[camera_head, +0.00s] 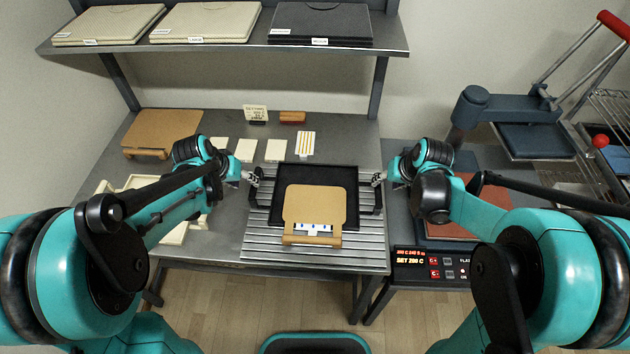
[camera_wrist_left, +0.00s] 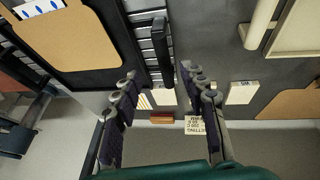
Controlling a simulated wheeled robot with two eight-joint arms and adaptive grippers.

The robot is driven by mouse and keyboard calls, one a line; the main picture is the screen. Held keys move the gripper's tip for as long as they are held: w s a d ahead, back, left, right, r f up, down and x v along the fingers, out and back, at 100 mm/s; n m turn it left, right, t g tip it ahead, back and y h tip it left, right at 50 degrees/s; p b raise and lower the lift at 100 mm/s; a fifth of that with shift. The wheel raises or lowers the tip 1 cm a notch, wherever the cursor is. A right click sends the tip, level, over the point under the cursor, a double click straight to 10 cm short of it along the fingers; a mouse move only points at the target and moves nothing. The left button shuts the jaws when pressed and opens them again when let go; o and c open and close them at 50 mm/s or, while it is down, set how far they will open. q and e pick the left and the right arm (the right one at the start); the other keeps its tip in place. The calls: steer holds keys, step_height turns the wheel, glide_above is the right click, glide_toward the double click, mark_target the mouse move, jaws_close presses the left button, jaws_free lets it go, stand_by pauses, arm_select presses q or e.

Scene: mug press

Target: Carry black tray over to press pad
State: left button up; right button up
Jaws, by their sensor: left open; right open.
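The black tray (camera_head: 351,180) lies on the ribbed metal rack (camera_head: 270,245) at the middle of the table, with a tan board (camera_head: 314,204) and a blue-patterned white strip in it. It has a black handle on each side; the left one (camera_wrist_left: 158,45) shows in the left wrist view. My left gripper (camera_head: 252,180) is open beside the left handle, its fingers (camera_wrist_left: 163,88) spread around the line of the handle's end. My right gripper (camera_head: 378,179) is open at the right handle (camera_head: 377,199). The reddish-brown press pad (camera_head: 488,205) is at the right, partly hidden by my right arm.
The press's upper plate (camera_head: 538,141) is swung away behind the pad. A control box (camera_head: 430,263) stands in front of the pad. Another tan board (camera_head: 163,130), white cards and a reddish-brown block (camera_head: 292,117) lie at the back. A shelf (camera_head: 230,46) overhangs the table.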

arm_select(q)
steer(key=shift+w+a+f, duration=0.2)
steer(key=shift+w+f, duration=0.4)
steer(key=shift+w, duration=0.2)
arm_select(e)
steer(key=shift+w+d+f, duration=0.15)
steer(key=shift+w+f, duration=0.45)
steer(key=shift+w, duration=0.2)
arm_select(q)
steer(key=shift+x, duration=3.9)
arm_select(e)
steer(key=shift+x, duration=3.9)
arm_select(q)
steer(key=shift+c, duration=0.4)
arm_select(e)
steer(key=shift+s, duration=0.1)
steer(key=shift+c, duration=0.4)
arm_select(q)
steer(key=shift+r, duration=0.1)
jaws_close()
arm_select(e)
jaws_close()
